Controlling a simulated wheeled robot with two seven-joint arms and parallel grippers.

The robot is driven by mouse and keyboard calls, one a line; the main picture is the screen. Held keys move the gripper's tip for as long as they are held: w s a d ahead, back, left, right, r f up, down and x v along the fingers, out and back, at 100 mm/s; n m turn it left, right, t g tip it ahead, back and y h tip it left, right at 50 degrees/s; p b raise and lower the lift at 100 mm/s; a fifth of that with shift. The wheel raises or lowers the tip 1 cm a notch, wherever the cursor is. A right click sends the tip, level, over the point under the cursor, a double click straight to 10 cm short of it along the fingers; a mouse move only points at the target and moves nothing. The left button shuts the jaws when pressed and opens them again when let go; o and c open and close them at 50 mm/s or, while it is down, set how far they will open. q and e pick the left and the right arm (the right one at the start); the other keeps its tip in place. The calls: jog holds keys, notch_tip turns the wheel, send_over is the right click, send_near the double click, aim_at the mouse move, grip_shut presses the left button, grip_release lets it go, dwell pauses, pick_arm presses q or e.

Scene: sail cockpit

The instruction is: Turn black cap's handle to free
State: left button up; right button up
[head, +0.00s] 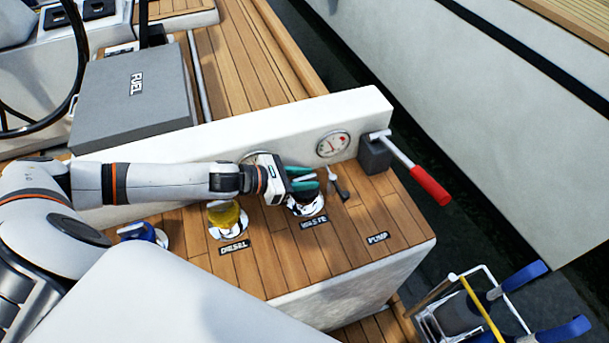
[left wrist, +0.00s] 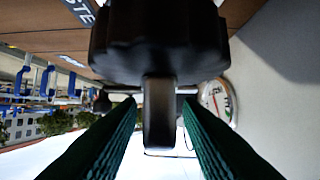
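The black cap (head: 302,209) sits in its bright deck fitting behind the WASTE label (head: 313,223), partly hidden by my left gripper (head: 304,181). In the left wrist view the black cap (left wrist: 158,38) fills the upper middle, and its upright handle (left wrist: 159,112) points toward the camera. The green fingers of my left gripper (left wrist: 160,103) are on either side of the handle, with a narrow gap showing on each side. The gripper is open around the handle. My right gripper is in neither view.
A yellow cap (head: 223,214) and a blue cap (head: 137,231) stand to the left. A round gauge (head: 333,144) is on the white wall behind. A small metal lever (head: 338,184) is close on the right, and a red-gripped pump handle (head: 430,185) juts out further right.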

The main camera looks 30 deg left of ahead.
pick_arm(q)
grip_shut()
